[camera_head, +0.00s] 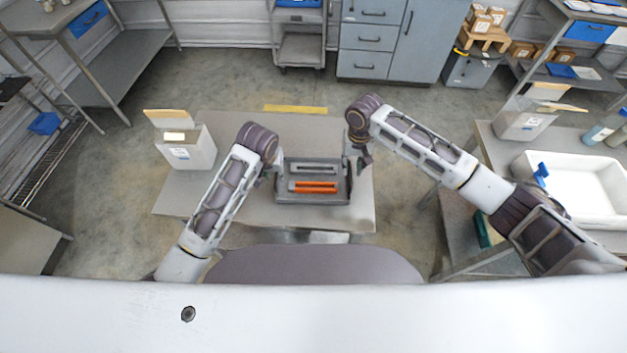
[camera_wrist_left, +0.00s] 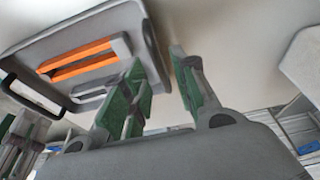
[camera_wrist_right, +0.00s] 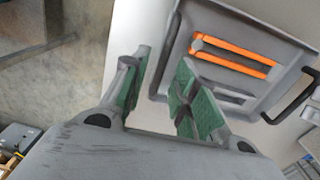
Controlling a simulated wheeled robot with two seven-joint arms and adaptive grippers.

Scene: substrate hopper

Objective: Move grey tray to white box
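The grey tray (camera_head: 283,197) lies on the table in front of me, with an orange bar (camera_head: 313,187) and a grey bar (camera_head: 312,169) in it. My left gripper (camera_head: 274,170) is at its left side. In the left wrist view its fingers (camera_wrist_left: 156,68) are apart, with the tray's end handle between them. My right gripper (camera_head: 357,162) is at the tray's right side. In the right wrist view its fingers (camera_wrist_right: 164,68) are also apart around the other handle. Contact with the handles cannot be told. A large open white box (camera_head: 540,205) stands on the right-hand table.
A smaller white box (camera_head: 190,150) with a tan lid stands on the table's left part. A similar one (camera_head: 524,124) stands on the right table, near bottles (camera_head: 598,130). A floor gap separates the two tables. A yellow strip (camera_head: 295,109) lies beyond the front table.

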